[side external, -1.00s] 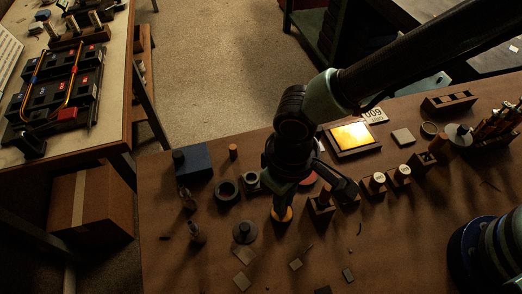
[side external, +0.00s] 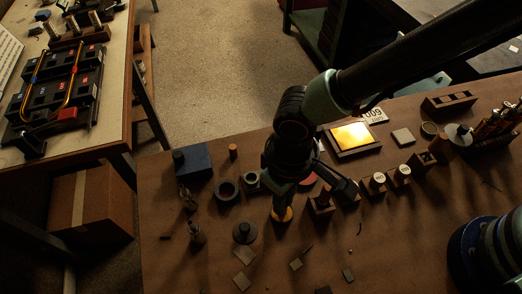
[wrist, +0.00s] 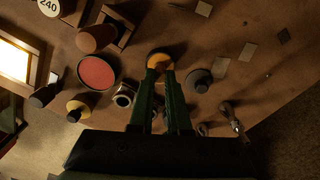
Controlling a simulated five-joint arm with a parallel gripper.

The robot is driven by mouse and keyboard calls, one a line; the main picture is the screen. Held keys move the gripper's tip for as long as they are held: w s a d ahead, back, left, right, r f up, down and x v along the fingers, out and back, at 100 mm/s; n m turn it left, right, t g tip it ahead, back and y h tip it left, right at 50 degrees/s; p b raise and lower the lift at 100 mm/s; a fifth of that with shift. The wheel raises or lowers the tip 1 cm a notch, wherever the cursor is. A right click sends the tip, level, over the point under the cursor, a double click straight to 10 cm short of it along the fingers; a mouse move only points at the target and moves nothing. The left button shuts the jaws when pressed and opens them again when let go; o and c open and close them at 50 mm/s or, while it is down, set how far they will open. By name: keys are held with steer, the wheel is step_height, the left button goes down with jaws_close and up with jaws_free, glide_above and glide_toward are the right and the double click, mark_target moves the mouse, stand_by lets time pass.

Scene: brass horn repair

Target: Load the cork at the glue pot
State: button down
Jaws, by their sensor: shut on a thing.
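My gripper (side external: 282,204) points down at a round amber-yellow disc on the bench, which looks like the glue pot (side external: 282,214). In the wrist view the two green fingers (wrist: 161,68) are close together, with their tips over the glue pot (wrist: 160,56). They are shut on a small piece, which looks like the cork. The fingers and the amber colour behind hide most of it, so I cannot tell whether it touches the glue.
A grey flanged piece (side external: 245,232) stands to the left of my gripper. A red round pad (wrist: 97,72) and wooden blocks (side external: 322,204) are on the other side. A lit panel (side external: 352,135) stands farther back. Flat pieces lie in front, with bare bench between them.

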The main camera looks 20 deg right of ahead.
steer(key=shift+d, duration=0.1)
steer(key=shift+r, duration=3.55)
steer(key=w+d+r+m, duration=0.2)
steer(key=w+d, duration=0.3)
steer(key=d, duration=0.3)
steer(key=w+d+r+m, duration=0.1)
steer(key=w+d+r, duration=0.1)
steer(key=w+d, duration=0.55)
steer(key=s+d+r+m, duration=0.1)
steer(key=d, duration=0.8)
steer(key=d+r+m, duration=0.2)
steer(key=d, duration=0.8)
steer(key=shift+s, duration=0.4)
